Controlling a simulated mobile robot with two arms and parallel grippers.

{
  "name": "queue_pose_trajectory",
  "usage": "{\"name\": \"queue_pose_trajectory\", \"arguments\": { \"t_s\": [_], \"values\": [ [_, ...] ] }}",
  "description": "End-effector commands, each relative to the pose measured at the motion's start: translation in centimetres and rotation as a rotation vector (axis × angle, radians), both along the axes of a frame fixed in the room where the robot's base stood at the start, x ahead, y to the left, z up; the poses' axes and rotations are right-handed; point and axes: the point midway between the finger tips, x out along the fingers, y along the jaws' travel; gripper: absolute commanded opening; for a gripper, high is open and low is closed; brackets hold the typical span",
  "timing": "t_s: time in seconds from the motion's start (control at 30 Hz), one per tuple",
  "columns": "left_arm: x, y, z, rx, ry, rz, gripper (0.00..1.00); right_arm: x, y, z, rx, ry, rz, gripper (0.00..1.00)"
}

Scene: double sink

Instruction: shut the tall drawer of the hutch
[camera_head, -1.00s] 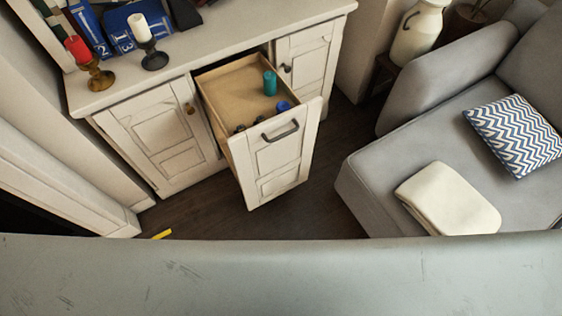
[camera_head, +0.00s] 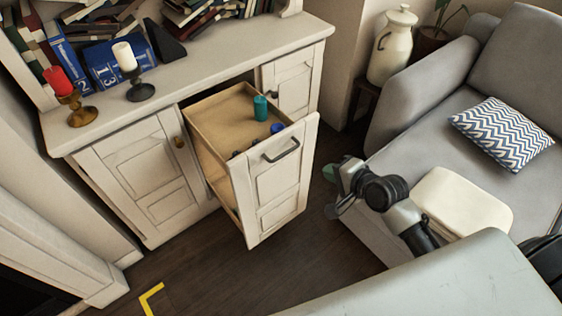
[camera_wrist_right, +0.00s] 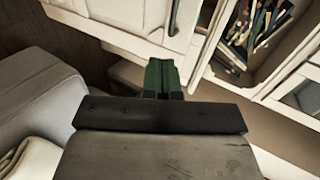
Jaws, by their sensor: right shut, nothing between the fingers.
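The white hutch (camera_head: 180,68) stands at the left and back in the head view. Its tall drawer (camera_head: 275,185) is pulled well out, with a dark handle (camera_head: 281,150) on its front. A teal cylinder (camera_head: 260,107) and a blue round item (camera_head: 277,128) are inside. My right gripper (camera_head: 331,174) is right of the drawer front, apart from it, over the floor by the sofa. In the right wrist view its green fingers (camera_wrist_right: 162,76) are together and empty, with the drawer front (camera_wrist_right: 140,15) beyond them. My left gripper is not in view.
A grey sofa (camera_head: 405,130) with a folded cream blanket (camera_head: 465,200) and zigzag pillow (camera_head: 502,133) stands at the right. Candles (camera_head: 125,58) and books (camera_head: 105,62) are on the hutch top. Dark floor (camera_head: 235,275) lies open before the drawer.

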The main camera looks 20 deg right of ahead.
Motion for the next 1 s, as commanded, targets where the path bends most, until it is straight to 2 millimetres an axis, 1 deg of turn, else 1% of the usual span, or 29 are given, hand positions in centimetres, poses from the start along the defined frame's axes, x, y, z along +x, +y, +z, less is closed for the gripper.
{"name": "queue_pose_trajectory", "arguments": {
  "t_s": [0.07, 0.17, 0.27, 0.37, 0.6, 0.7, 0.83, 1.0],
  "values": [
    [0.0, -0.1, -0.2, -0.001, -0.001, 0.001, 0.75, 0.2, 0.2, 0.7, 0.02, -0.007, 0.0, 0.0],
    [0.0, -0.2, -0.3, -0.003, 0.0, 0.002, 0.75, 0.7, 0.5, 0.5, 0.027, -0.008, -0.001, 0.0],
    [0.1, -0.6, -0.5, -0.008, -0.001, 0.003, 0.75, 1.9, 0.9, -0.2, 0.027, -0.009, -0.001, 0.0],
    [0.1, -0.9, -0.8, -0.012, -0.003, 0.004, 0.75, 3.6, 1.6, -1.2, 0.026, -0.009, 0.0, 0.0],
    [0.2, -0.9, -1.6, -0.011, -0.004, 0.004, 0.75, 7.9, 3.2, -3.7, 0.024, -0.009, 0.001, 0.0],
    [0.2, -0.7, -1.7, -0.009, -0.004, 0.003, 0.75, 9.5, 3.8, -4.1, 0.022, -0.011, 0.0, 0.0],
    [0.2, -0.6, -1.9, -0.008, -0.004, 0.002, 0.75, 11.0, 4.4, -4.5, 0.022, -0.009, 0.001, 0.0],
    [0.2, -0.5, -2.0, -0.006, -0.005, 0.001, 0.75, 11.9, 4.7, -4.6, 0.022, -0.009, 0.0, 0.0]
  ]
}}
